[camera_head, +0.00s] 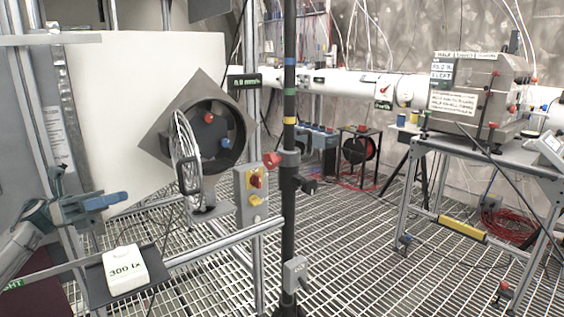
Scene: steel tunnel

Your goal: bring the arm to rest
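My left gripper (88,205) is at the left edge of the view, on an arm that comes in from the lower left. It is grey-green, and a blue piece lies at its right end. I cannot tell whether the blue piece is part of the gripper or something between its fingers, nor how far the fingers are apart. The gripper is above and left of a white box (124,270) marked 300 lx, and apart from it in the picture. My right gripper is not in view.
The white box sits on a dark tray (98,288) beside a metal rail. A large white panel (120,120) stands behind the gripper. A dark post (288,220) rises mid-view, with a switch box (243,205) left of it. A bench (470,150) stands right; grating floor between is open.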

